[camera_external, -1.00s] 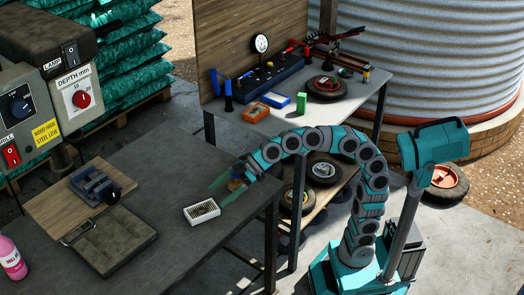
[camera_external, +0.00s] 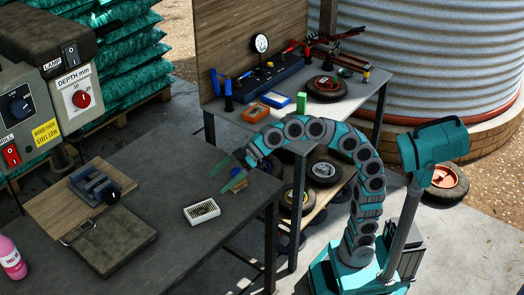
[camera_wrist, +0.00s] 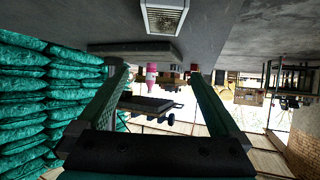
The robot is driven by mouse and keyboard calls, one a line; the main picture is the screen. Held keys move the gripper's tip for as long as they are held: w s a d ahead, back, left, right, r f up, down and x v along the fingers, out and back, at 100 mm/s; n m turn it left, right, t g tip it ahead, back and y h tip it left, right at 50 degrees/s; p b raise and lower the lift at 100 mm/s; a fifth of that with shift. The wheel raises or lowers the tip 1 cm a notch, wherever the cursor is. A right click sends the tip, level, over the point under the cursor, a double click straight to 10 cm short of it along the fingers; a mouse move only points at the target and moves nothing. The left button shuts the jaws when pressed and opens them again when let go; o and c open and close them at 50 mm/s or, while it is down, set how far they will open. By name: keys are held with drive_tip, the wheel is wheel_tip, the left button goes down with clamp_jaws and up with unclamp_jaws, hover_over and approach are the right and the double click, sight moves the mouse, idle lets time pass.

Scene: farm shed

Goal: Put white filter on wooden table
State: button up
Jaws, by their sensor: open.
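The white filter (camera_external: 202,210), a small rectangular block with a tan pleated face, lies on the dark grey table near its right edge. It also shows at the top of the wrist view (camera_wrist: 163,17). My gripper (camera_external: 225,175) is open and empty, apart from the filter and beyond it in the external view. In the wrist view the two green fingers (camera_wrist: 158,78) stand wide apart with nothing held between them. A light wooden board (camera_external: 52,205), the only wooden top clearly seen, is on the left side of the dark table.
A blue-grey vise (camera_external: 92,184) stands on the wooden board, and a dark flat case (camera_external: 112,242) lies in front. A pink bottle (camera_external: 11,258) is at far left. The dark table's middle (camera_external: 165,180) is clear.

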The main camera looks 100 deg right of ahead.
wheel_tip(320, 180, up, 3)
drive_tip(key=m+p, duration=0.8)
drive_tip(key=m, duration=2.8)
hover_over(204, 208)
drive_tip(key=s, duration=0.2)
drive_tip(key=shift+t+y, duration=0.4)
drive_tip(key=shift+y, duration=0.1)
drive_tip(key=f, duration=0.4)
drive_tip(key=shift+w+d+f, duration=0.1)
drive_tip(key=shift+d+f, duration=0.15)
drive_tip(key=shift+d, duration=0.1)
drive_tip(key=shift+f+b, duration=1.05)
drive_tip(key=shift+f, duration=1.75)
wheel_tip(204, 208, down, 3)
drive_tip(key=shift+r+b, duration=0.2)
drive_tip(key=shift+b, duration=0.35)
drive_tip(key=shift+b+x, duration=0.3)
drive_tip(key=shift+x, duration=0.85)
drive_tip(key=shift+w+f, duration=0.2)
drive_tip(key=shift+w, duration=0.1)
drive_tip(key=shift+a+r, duration=0.1)
